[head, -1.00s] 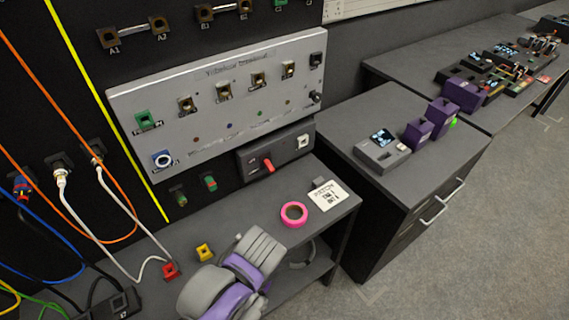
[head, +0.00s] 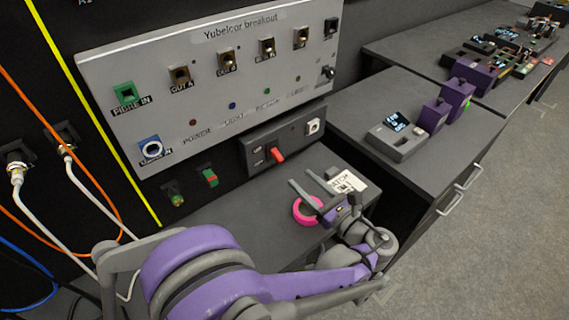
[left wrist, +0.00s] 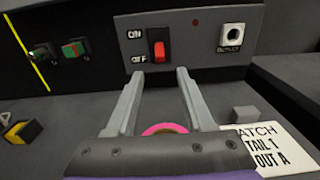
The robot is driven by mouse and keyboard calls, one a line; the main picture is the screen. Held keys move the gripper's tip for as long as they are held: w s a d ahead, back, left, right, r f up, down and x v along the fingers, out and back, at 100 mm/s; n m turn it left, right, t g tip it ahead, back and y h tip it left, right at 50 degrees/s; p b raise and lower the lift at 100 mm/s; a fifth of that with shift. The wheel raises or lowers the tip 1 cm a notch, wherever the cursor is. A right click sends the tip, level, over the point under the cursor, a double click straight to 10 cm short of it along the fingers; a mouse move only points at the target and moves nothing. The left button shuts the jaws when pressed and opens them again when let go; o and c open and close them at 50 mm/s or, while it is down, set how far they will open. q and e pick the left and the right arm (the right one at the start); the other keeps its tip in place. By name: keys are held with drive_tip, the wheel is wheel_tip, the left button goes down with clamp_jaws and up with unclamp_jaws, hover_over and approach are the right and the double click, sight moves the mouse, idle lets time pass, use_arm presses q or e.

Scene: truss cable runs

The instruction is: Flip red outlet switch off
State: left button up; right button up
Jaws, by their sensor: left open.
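The red outlet switch (head: 277,156) sits on a dark grey panel (head: 296,142) below the silver breakout board in the head view. In the left wrist view the red rocker (left wrist: 159,51) stands beside the ON and OFF labels, with its lower part jutting out. My left gripper (head: 306,182) is open and empty, below and in front of the switch, over the bench shelf. In the left wrist view its two fingers (left wrist: 160,82) point toward the panel, one on each side below the switch, apart from it. My right gripper is not in view.
A pink tape roll (head: 307,210) and a white label card (head: 345,182) lie on the shelf near my left gripper. The round outlet socket (left wrist: 232,37) is right of the switch. Green and red connectors (head: 209,178) sit on the wall to the left.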

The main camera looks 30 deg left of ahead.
sight(282, 161)
use_arm(q)
drive_tip(key=x, duration=0.8)
drive_tip(key=shift+w+a, duration=0.15)
drive_tip(key=shift+a, duration=0.1)
clamp_jaws()
